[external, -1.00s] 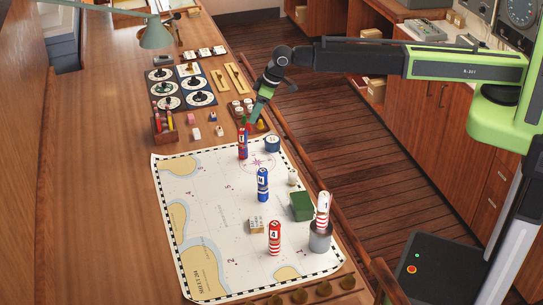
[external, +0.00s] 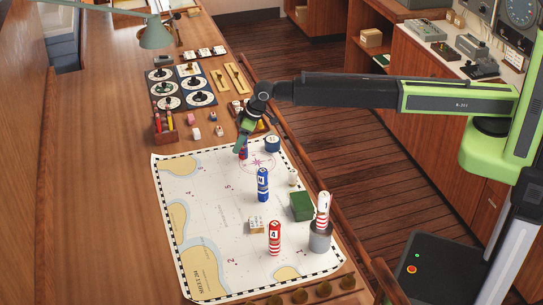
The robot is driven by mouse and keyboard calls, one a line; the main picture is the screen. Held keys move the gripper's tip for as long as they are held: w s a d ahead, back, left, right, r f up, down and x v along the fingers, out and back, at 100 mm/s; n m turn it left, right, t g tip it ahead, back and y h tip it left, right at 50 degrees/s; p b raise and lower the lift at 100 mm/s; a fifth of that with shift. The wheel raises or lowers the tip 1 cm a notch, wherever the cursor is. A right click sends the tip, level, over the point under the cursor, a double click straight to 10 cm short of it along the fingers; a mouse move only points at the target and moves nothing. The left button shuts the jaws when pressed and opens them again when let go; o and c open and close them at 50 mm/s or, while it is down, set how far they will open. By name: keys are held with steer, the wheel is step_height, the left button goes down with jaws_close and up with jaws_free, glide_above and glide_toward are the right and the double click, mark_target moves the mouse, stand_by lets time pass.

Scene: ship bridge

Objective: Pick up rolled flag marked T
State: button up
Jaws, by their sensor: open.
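A rolled flag in red and blue (external: 243,154) stands upright at the far edge of the chart. My gripper (external: 241,146) is open, lowered from above right onto its upper part. The gripper hides most of this flag, and its letter cannot be read now. Whether the fingers are around it or just in front of it, I cannot tell. A blue rolled flag with a white label (external: 263,184) stands nearer on the chart. A red-and-white striped flag marked 4 (external: 274,238) stands nearer still. Another striped flag marked 1 (external: 323,208) stands in a grey metal cup (external: 320,238).
The chart (external: 205,215) lies on the wooden table. A blue round tin (external: 272,143) stands close right of my gripper. A green box (external: 301,206) and a pale block (external: 257,226) are nearer. A pencil holder (external: 165,130) stands left. The chart's left middle is clear.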

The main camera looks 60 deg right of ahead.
jaws_close()
stand_by(0.4)
step_height(320, 180, up, 10)
steer(key=p, duration=1)
steer(key=shift+r+p, duration=0.1)
steer(key=shift+p, duration=0.25)
